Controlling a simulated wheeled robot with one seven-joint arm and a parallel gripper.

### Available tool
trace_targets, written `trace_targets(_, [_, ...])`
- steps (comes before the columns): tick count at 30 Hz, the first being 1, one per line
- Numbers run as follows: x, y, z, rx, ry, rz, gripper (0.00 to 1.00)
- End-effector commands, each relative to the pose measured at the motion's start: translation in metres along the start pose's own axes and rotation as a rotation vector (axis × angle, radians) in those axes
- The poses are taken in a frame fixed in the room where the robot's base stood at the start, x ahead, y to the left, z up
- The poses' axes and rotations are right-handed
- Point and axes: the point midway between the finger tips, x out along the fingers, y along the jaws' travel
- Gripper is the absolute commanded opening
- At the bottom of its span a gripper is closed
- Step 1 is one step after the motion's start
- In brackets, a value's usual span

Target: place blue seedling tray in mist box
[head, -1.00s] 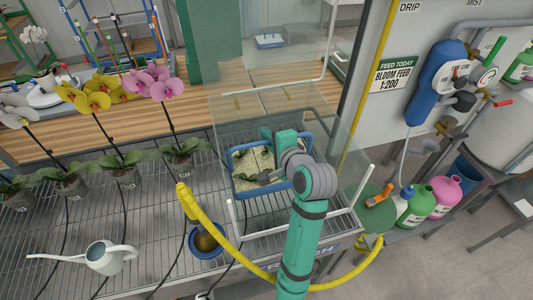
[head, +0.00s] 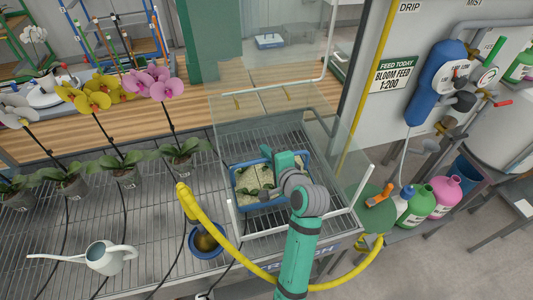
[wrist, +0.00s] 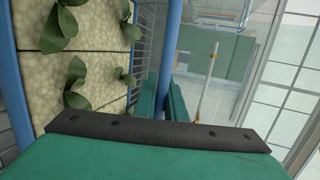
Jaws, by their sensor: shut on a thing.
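The blue seedling tray (head: 255,205) holds pale blocks with small green seedlings. It is within the outline of the mist box (head: 234,217), a clear-walled box with white edges on the slatted bench; its clear lid stands raised. My gripper (head: 277,158) is shut on the tray's rim on the far side. In the wrist view, the tray's blue rim (wrist: 167,45) runs between the fingers (wrist: 163,100), with the blocks and seedlings to the left. Whether the tray's underside touches the box floor cannot be told.
A yellow hose (head: 230,250) arcs across the bench front, beside a blue pot (head: 207,242). A pink orchid (head: 183,150) stands close to the box's left side. A watering can (head: 110,257) is at the front left. Bottles (head: 446,190) stand to the right.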

Motion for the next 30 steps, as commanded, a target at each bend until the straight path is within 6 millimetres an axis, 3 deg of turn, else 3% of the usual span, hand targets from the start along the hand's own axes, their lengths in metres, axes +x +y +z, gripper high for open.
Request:
trace_targets(1, [0.000, 0.000, 0.000, 0.000, 0.000, -0.002, 0.00])
trace_targets(2, [0.000, 0.001, 0.000, 0.000, 0.000, 0.000, 0.15])
trace_targets(4, [0.000, 0.001, 0.000, 0.000, 0.000, 0.000, 0.29])
trace_targets(14, [0.000, -0.001, 0.000, -0.001, 0.000, 0.000, 0.29])
trace_targets(17, [-0.009, -0.001, 0.000, 0.000, 0.001, 0.000, 0.29])
trace_targets(30, [-0.089, -0.001, -0.001, 0.000, 0.002, -0.001, 0.29])
